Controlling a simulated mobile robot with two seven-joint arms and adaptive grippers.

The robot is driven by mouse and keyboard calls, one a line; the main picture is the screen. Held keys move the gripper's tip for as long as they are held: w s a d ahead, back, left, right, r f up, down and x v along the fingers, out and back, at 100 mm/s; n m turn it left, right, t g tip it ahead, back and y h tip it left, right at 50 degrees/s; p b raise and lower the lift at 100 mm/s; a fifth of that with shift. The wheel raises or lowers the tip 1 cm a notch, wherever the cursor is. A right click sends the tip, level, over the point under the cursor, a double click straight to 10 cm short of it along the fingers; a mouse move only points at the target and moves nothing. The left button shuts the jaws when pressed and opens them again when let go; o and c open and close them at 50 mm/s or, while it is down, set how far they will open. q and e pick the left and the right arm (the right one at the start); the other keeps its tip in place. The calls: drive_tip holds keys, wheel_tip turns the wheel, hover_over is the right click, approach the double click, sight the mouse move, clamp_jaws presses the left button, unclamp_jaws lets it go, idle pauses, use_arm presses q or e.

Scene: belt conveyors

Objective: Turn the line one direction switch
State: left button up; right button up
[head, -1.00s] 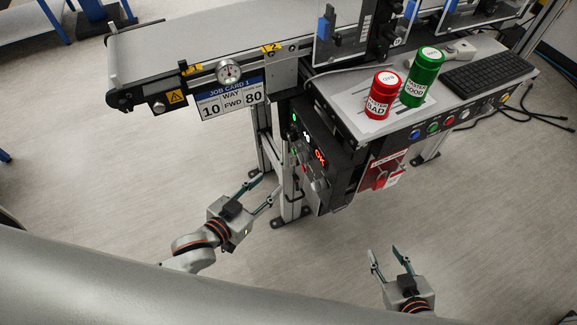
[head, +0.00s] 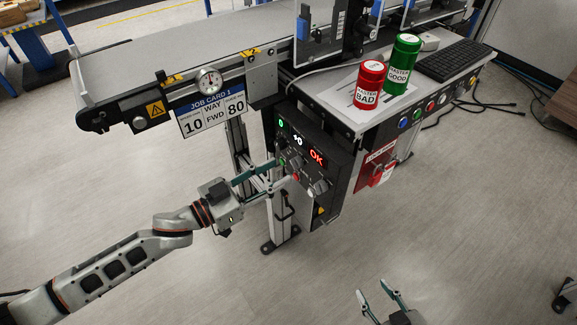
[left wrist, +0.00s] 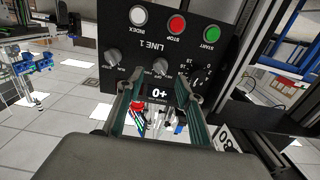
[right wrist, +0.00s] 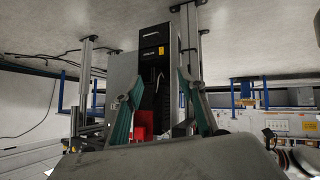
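The LINE 1 control panel (head: 318,168) stands below the conveyor's end, with a lit OK display. In the left wrist view the panel (left wrist: 140,42) appears upside down, with index, stop and start buttons and a middle knob (left wrist: 160,66), its labels partly legible as FWD, that looks like the direction switch. Another knob (left wrist: 113,57) is to its left and a scaled dial (left wrist: 195,74) to its right. My left gripper (head: 276,174) is open at the panel's face; its fingers frame the +0 display, with the middle knob just beyond, apparently untouched. My right gripper (head: 373,289) is open and empty, low over the floor.
A job card (head: 212,110) reading 10, WAY FWD, 80 hangs under the conveyor (head: 180,50). Red (head: 368,86) and green (head: 402,65) cans and a keyboard (head: 452,61) rest on the side table. A red lockout box (head: 374,172) hangs beside the panel.

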sight(292, 164)
use_arm(q)
drive_tip(key=x, duration=0.5)
drive_tip(key=shift+d, duration=0.1)
clamp_jaws()
